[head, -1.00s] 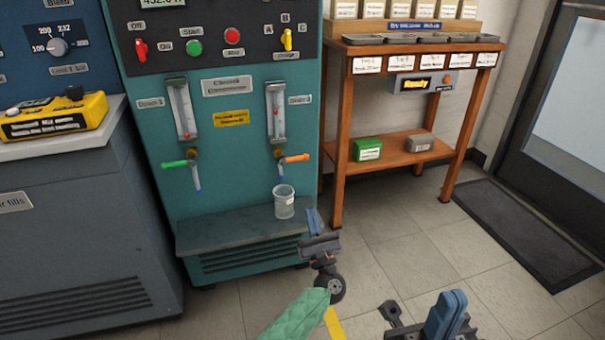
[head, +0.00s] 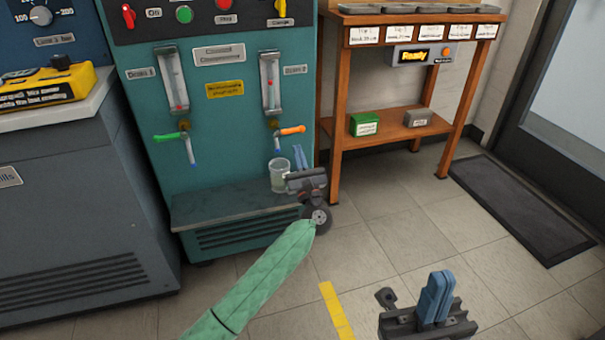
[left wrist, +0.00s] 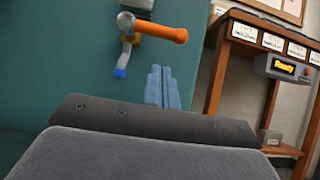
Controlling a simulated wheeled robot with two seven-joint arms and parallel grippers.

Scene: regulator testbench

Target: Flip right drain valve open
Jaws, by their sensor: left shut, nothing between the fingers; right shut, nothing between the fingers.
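The right drain valve (head: 291,130) has an orange handle and a short blue-tipped spout on the teal panel. Its handle sticks out sideways to the right. It also shows in the left wrist view (left wrist: 160,30), handle pointing right. My left gripper (head: 300,155) is shut and empty, just below and a little right of the valve, apart from it. Its blue fingers show in the left wrist view (left wrist: 162,86) below the handle. The left drain valve (head: 168,137) has a green handle pointing left. My right gripper (head: 435,297) is shut and empty over the floor at lower right.
A clear beaker (head: 279,176) stands on the cabinet ledge (head: 220,205) under the right valve, close behind my left gripper. A wooden shelf table (head: 395,130) stands to the right. The tiled floor in front is open.

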